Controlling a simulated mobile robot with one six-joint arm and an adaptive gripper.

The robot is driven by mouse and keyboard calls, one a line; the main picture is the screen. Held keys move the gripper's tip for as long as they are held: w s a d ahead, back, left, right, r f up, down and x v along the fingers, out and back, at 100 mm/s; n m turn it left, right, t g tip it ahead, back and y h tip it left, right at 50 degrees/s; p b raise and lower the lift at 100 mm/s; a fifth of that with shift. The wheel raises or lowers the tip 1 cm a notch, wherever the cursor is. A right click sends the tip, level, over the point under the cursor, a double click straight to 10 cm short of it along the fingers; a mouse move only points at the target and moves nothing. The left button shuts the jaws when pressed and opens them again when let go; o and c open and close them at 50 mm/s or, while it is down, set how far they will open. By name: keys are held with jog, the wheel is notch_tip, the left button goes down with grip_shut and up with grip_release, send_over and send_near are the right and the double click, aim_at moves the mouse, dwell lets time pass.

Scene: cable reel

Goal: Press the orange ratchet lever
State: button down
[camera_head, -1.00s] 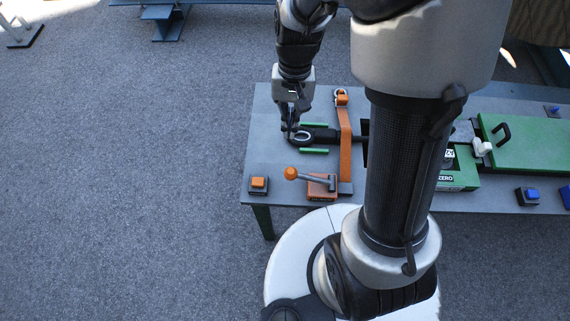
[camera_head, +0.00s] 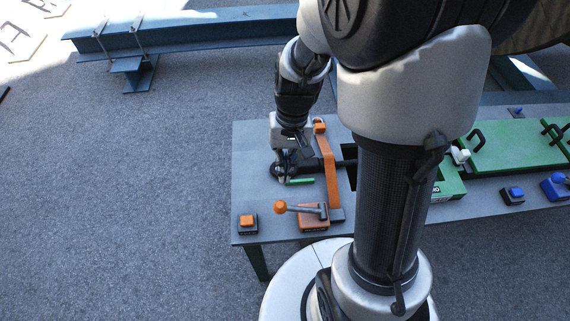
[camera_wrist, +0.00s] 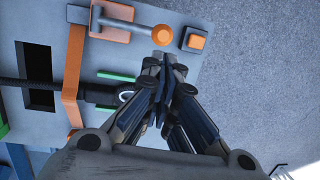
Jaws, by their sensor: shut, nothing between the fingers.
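The orange ratchet lever is an orange ball knob (camera_head: 281,206) on a grey rod, set on an orange base (camera_head: 312,222) near the table's front left. Its knob also shows in the wrist view (camera_wrist: 162,35), just beyond my fingertips. My gripper (camera_head: 291,180) is shut and empty. It points down over the black cable end with a ring, between the green guides, behind the lever. In the wrist view my gripper (camera_wrist: 163,65) appears close to the knob, but a gap shows and I cannot tell the height. The cable end is partly hidden by my gripper.
An orange-topped button box (camera_head: 248,223) sits left of the lever at the table's (camera_head: 262,140) front corner. An orange strap (camera_head: 329,160) crosses behind the lever base. Green panels (camera_head: 515,146) and blue buttons (camera_head: 514,193) are at the right.

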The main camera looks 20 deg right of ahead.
notch_tip(320, 180, down, 9)
jog(key=s+a+b, duration=0.1)
jog(key=b, duration=0.2)
jog(key=shift+a+f, duration=0.15)
jog(key=shift+a, duration=0.1)
jog(key=shift+f, duration=0.1)
jog(key=a+f+b, duration=0.3)
jog(key=f, duration=0.3)
jog(key=shift+w+a, duration=0.15)
jog(key=shift+w, duration=0.2)
jog(key=shift+r, duration=0.15)
jog(key=w+a+r+p, duration=0.1)
jog(key=r+p, duration=0.2)
jog(key=r, duration=0.3)
jog(key=w+a+r+p, duration=0.2)
jog(key=r+p, duration=0.1)
jog(key=r, duration=0.4)
jog(key=shift+w+p, duration=0.3)
jog(key=shift+r, duration=0.1)
